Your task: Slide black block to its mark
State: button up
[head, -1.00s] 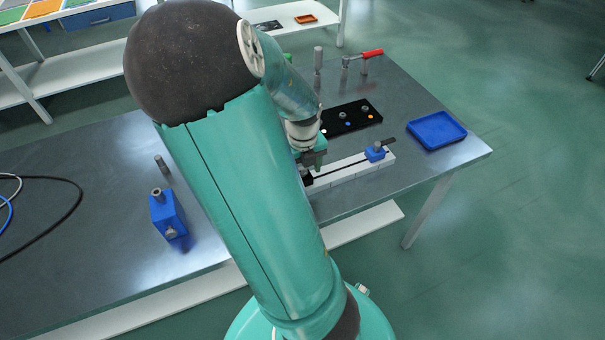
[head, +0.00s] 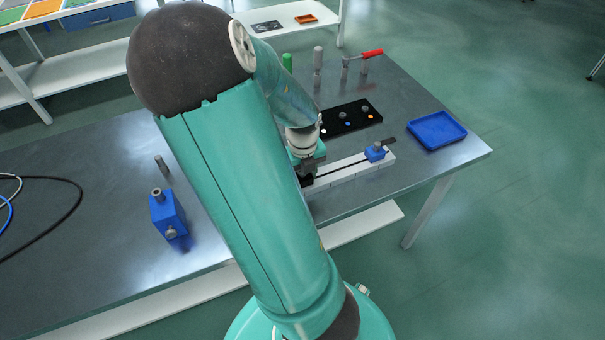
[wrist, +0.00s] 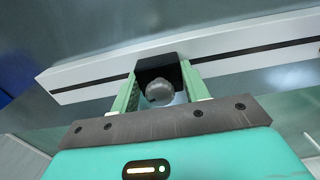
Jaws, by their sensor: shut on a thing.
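The black block (wrist: 160,72) sits on the white slotted rail (wrist: 100,75) in the wrist view, with a round grey knob (wrist: 159,92) on it. My gripper (wrist: 160,82) has its two green fingers on either side of the block and is shut on it. In the head view the block (head: 306,181) shows only in part beside my gripper (head: 308,172), at the left end of the visible rail (head: 345,174). My arm hides the rest of the rail there. I cannot make out the mark in either view.
A blue block with a knob (head: 375,154) sits on the rail toward its right end. A black panel with small knobs (head: 350,118) lies behind the rail. A blue tray (head: 437,130) is at the right. A blue fixture (head: 168,215) stands left of my arm.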

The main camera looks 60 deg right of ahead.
jog(key=shift+a, duration=0.1)
jog(key=shift+w+a, duration=0.2)
jog(key=shift+a, duration=0.05)
jog(key=o, duration=1.4)
jog(key=shift+r, duration=0.1)
notch_tip(320, 180, up, 14)
jog(key=shift+f, duration=0.2)
